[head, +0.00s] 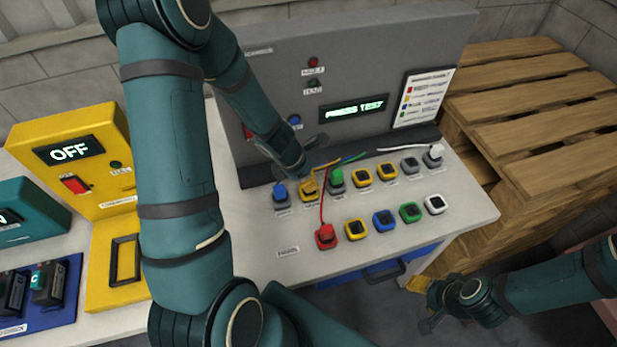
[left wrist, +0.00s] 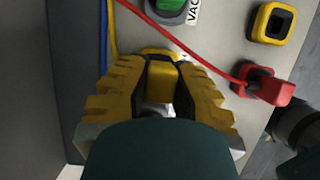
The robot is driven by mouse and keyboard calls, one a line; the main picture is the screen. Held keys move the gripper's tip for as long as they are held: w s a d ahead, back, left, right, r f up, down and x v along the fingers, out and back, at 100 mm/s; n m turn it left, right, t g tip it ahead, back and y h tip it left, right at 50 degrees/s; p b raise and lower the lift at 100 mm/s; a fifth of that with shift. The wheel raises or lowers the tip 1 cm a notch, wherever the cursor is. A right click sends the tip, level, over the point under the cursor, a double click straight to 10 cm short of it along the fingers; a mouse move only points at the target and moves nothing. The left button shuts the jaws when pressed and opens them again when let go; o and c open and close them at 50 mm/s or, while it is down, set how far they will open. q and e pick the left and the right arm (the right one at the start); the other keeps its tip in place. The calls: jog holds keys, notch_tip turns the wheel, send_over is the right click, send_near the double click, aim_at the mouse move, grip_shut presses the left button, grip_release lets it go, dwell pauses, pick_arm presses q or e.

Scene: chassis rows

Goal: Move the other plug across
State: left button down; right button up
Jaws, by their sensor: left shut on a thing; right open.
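In the head view my left gripper (head: 309,182) reaches down to the back row of sockets on the bench, shut on a yellow plug. The left wrist view shows the yellow plug (left wrist: 163,80) between its two yellow fingers. I cannot tell how deep the plug sits. The blue plug (head: 280,191), green plug (head: 337,176) and white plug (head: 434,153) stand in the back row. The red plug (head: 326,234) is in the front row, its red cable running back. The front yellow socket (head: 356,228) is empty. My right gripper (head: 428,304) is open, off the bench's front right.
Empty blue (head: 384,220), green (head: 410,212) and white (head: 434,204) sockets continue the front row. The grey chassis (head: 350,60) with a "PRESS TEST" display rises behind. A yellow unit (head: 75,150) reading "OFF" stands left. Wooden pallets (head: 520,90) are stacked right.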

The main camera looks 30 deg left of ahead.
pick_arm(q)
jog(key=shift+f+b, duration=1)
jog(key=shift+f, duration=0.1)
jog(key=c, duration=0.9)
grip_release()
jog(key=v, duration=1.2)
jog(key=shift+r, duration=0.1)
